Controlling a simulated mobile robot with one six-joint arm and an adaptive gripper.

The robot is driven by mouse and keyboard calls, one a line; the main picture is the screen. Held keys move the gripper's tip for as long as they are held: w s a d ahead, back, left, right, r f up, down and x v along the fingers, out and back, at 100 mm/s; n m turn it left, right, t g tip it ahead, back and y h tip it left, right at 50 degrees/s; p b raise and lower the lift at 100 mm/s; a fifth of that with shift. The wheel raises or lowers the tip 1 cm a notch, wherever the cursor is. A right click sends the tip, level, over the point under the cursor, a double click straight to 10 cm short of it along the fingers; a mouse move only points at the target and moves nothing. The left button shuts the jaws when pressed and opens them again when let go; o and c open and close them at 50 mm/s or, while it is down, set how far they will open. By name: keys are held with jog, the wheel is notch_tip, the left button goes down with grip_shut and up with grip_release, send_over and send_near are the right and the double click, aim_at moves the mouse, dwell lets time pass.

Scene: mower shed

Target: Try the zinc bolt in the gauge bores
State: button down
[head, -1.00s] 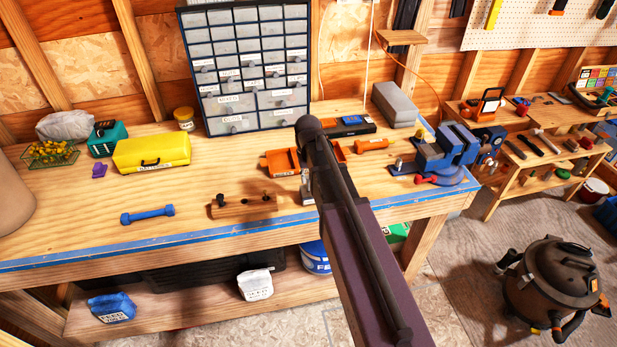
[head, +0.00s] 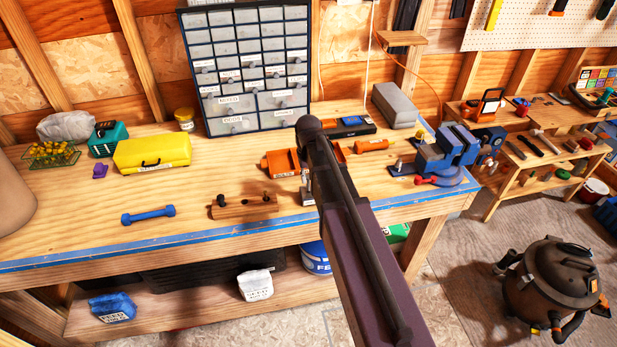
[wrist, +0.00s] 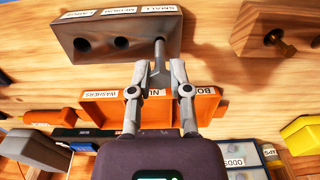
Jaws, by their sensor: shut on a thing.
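In the wrist view my gripper (wrist: 160,74) is shut on the grey zinc bolt (wrist: 160,55). The dark gauge block (wrist: 98,28) has a row of bores with labels SMALL, MEDIUM and LARGE. The bolt's far end is at the bore by the SMALL label; I cannot tell how deep it sits, if at all. The other two bores are empty.
An orange tray (wrist: 152,108) labelled for washers, nuts and bolts lies close by the gripper. A wooden block (head: 246,208) holding bolts stands left of the gauge. A blue dumbbell-shaped thing (head: 148,215), yellow case (head: 152,153) and blue vice (head: 446,150) are on the bench.

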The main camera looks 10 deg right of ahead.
jog(key=shift+f+b, duration=0.4)
jog(key=shift+b, duration=0.05)
dwell(2.0)
jog(key=shift+r+p, duration=0.5)
dwell(1.9)
jog(key=shift+r+p, duration=2.45)
jog(key=shift+p, duration=0.05)
jog(key=shift+f, duration=0.15)
